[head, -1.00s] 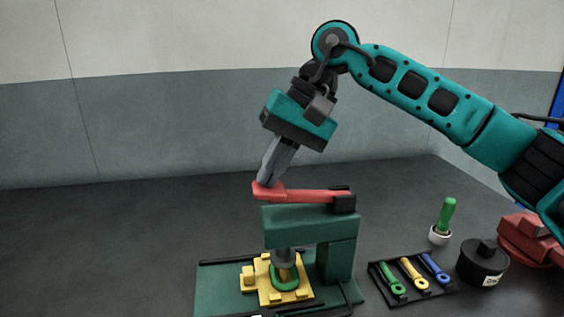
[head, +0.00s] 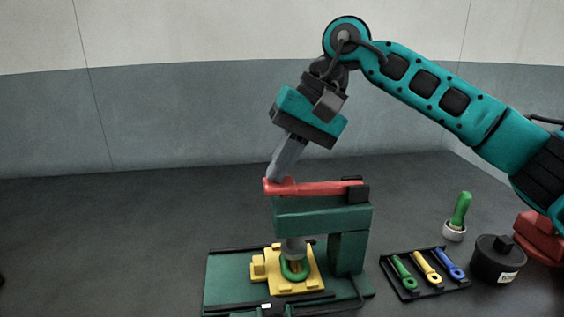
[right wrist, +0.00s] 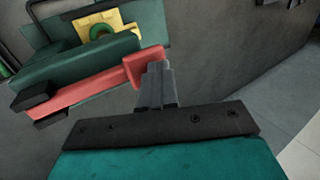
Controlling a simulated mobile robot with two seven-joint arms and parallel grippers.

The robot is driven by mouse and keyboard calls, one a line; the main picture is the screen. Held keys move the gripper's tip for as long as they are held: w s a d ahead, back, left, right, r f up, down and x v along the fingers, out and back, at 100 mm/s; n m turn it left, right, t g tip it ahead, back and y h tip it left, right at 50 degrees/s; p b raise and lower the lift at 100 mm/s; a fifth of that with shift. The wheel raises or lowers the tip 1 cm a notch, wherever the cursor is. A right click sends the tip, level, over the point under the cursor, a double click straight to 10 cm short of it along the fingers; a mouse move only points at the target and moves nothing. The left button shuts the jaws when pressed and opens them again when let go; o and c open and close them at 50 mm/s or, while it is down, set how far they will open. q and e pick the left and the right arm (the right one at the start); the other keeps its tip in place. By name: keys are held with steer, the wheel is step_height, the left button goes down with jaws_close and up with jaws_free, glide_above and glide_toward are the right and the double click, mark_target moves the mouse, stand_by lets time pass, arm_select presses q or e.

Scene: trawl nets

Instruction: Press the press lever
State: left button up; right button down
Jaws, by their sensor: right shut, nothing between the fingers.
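The red press lever (head: 318,188) lies about level across the top of the green press (head: 322,216), hinged at a black block on its right end. Below the press head, a yellow fixture (head: 259,268) holds a green ring-shaped part (head: 295,268), with the grey ram down at it. My right gripper (head: 273,177) is shut and empty, its fingertips at the lever's left end from above. In the right wrist view the shut fingers (right wrist: 155,68) meet the end of the red lever (right wrist: 90,90); exact contact is hard to tell. My left gripper is not in view.
Right of the press lies a black tray (head: 425,290) with green, yellow and blue tools. The dark table is clear at left.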

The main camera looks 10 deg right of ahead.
arm_select(q)
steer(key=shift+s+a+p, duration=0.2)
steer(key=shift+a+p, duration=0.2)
steer(key=shift+p, duration=0.15)
arm_select(e)
steer(key=v, duration=1.2)
steer(key=shift+d+r, duration=0.25)
steer(key=shift+r, duration=0.1)
steer(key=shift+s, duration=0.1)
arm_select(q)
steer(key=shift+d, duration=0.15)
arm_select(e)
step_height(320, 180, up, 6)
steer(key=p, duration=0.2)
glide_above(321, 184)
steer(key=d, duration=0.4)
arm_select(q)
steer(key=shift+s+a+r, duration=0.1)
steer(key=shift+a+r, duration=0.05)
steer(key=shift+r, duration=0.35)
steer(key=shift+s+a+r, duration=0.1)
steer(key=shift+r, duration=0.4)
arm_select(e)
steer(key=shift+a, duration=0.2)
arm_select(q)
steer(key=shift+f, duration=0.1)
arm_select(e)
steer(key=shift+f, duration=0.1)
